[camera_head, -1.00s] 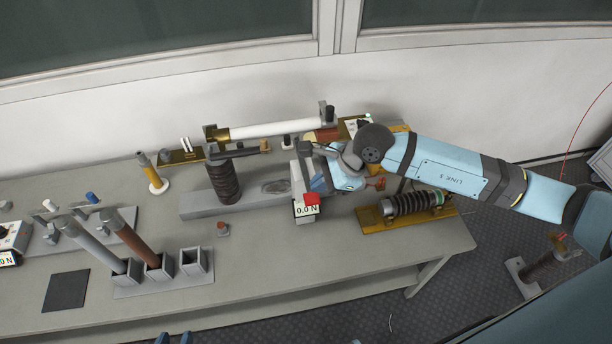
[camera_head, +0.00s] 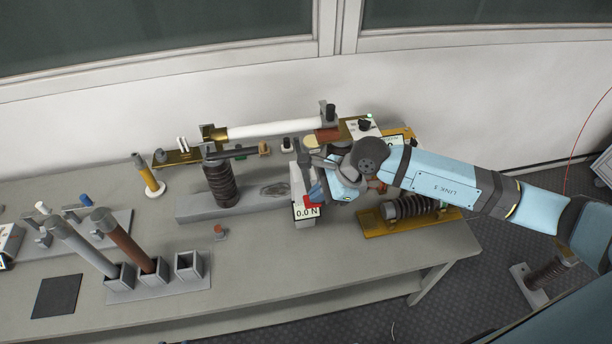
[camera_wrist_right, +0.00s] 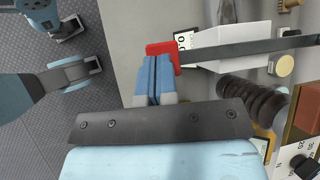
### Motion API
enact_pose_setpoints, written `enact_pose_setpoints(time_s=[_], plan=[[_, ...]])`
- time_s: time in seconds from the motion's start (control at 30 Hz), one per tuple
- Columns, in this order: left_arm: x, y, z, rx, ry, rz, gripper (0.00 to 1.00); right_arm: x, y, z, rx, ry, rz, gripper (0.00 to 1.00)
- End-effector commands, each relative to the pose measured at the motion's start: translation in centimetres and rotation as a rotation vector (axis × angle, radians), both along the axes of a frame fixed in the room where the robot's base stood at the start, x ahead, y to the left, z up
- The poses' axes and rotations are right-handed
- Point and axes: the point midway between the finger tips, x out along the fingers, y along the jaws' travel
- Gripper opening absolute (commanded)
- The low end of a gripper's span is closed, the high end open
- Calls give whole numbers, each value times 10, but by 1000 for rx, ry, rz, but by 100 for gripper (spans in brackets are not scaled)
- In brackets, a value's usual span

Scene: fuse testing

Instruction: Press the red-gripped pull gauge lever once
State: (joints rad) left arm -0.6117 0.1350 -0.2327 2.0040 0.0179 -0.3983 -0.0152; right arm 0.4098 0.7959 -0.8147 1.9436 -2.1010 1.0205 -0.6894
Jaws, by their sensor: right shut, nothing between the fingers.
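The pull gauge (camera_head: 305,221) is a pale box near the front middle of the bench, its display reading 0.0 N. The lever's red grip (camera_head: 310,203) shows just above the display, partly covered by my right gripper. In the right wrist view the red grip (camera_wrist_right: 160,47) sits at the end of a dark lever bar (camera_wrist_right: 245,50). My right gripper (camera_head: 317,193) is shut and empty. Its blue fingertips (camera_wrist_right: 155,58) are right at the red grip and overlap its lower edge in the wrist view; I cannot tell whether they touch it. My left gripper is not in view.
A brown ribbed insulator (camera_head: 220,184) stands on a grey base left of the gauge. Another ribbed part lies on a brass plate (camera_head: 385,226) to the right. A white tube (camera_head: 270,130) lies behind.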

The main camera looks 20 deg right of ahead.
Motion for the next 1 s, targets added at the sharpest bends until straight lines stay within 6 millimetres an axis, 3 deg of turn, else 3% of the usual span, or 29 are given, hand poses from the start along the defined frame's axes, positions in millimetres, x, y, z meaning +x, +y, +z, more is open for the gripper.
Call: enact_pose_setpoints(time_s=[0.87,1.0], plan=[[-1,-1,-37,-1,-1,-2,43,7,-1,-40,-1,2,0,0],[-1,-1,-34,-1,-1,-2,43,7,-1,-37,-1,2,0,0]])
